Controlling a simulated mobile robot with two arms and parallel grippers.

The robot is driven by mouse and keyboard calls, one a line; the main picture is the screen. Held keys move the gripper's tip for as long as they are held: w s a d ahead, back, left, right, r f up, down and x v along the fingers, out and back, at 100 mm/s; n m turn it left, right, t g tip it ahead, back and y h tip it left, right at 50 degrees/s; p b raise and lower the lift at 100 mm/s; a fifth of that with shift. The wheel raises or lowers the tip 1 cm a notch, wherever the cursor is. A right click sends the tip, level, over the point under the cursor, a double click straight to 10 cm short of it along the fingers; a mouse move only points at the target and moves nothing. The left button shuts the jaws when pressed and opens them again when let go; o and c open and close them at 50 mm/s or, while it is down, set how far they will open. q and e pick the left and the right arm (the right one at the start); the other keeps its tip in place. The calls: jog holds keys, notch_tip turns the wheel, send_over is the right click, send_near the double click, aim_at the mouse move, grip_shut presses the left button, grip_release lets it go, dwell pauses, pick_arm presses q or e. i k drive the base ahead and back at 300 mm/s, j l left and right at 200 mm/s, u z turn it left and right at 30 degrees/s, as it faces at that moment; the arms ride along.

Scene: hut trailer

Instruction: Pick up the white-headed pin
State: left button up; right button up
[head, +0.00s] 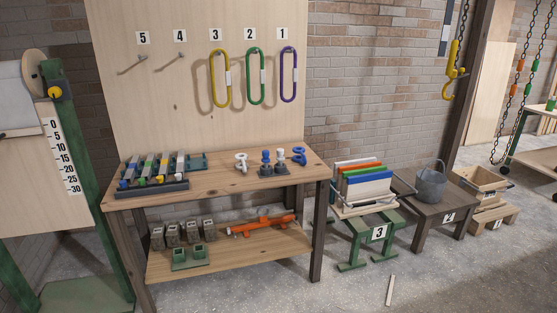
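The white-headed pin (281,155) stands upright on the right part of the wooden workbench (220,181). It looks set in a small dark holder (273,171); its lower part is hard to make out. A blue-headed pin (266,156) stands just to its left in the same holder. Neither of my grippers is in view.
A white shackle (240,161) is left of the pins, a blue shackle (299,155) right of them. Colored blocks in dark racks (155,184) fill the bench's left end. A board with hanging slings (254,76) rises behind. The floor (350,291) in front looks mostly clear.

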aim_at(280, 152)
jog(key=i+l+u, duration=0.1)
jog(key=u, duration=0.8)
jog(key=i+l+u, duration=0.2)
jog(key=l+u, duration=0.2)
jog(key=l, duration=0.2)
jog(key=i+l+u, duration=0.1)
jog(key=l+u, duration=0.25)
jog(key=l, duration=0.3)
jog(key=l+u, duration=0.4)
jog(key=l, duration=0.25)
